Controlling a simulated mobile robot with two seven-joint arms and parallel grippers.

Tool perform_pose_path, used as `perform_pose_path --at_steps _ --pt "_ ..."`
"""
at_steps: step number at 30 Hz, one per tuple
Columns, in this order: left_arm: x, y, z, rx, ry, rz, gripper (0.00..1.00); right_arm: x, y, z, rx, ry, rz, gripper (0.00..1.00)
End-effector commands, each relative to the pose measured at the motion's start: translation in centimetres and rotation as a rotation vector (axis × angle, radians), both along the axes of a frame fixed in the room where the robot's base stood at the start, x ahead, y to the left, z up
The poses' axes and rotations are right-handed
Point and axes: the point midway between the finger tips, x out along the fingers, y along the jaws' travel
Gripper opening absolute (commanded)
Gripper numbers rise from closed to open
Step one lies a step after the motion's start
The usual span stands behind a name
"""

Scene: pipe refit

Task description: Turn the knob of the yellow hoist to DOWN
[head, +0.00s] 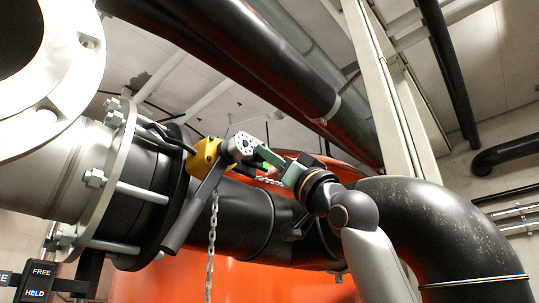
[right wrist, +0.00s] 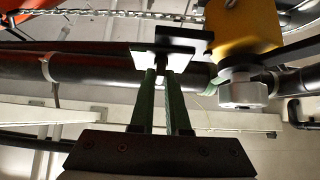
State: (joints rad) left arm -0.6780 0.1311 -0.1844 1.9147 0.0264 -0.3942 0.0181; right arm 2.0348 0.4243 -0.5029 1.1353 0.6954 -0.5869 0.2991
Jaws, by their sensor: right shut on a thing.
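The yellow hoist (head: 204,158) hangs beside the black pipe in the head view. A long dark lever (head: 190,215) slants down from it, and a round grey hub (head: 243,146) sits at its right. In the right wrist view the yellow body (right wrist: 243,25) and grey hub (right wrist: 243,88) are at the upper right. My right gripper (head: 263,153) comes from the right, close to the hub. Its green fingers (right wrist: 164,72) are shut on a small dark flat piece (right wrist: 180,38) beside the yellow body, apparently the knob. No DOWN marking is readable. My left gripper is out of view.
A chain (head: 211,245) hangs below the hoist. A bolted flange (head: 112,190) stands close at the left, with a large orange vessel (head: 255,282) behind. A black elbow pipe (head: 430,220) is at the right. FREE and HELD labels (head: 38,282) show at lower left.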

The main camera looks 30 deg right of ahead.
Motion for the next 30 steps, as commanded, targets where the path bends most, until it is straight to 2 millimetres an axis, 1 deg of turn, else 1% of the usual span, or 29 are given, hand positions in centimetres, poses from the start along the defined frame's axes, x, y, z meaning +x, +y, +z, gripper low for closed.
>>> perform_pose_path --at_steps 17,23,30 --pt "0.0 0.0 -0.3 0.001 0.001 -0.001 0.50 0.0 0.1 -0.1 0.011 0.004 0.002 0.00" --pt "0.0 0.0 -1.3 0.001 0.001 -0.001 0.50 -0.1 0.3 -0.2 0.080 0.027 0.004 0.00" --pt "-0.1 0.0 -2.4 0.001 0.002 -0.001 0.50 -0.2 0.5 -0.1 0.232 0.081 0.005 0.00"
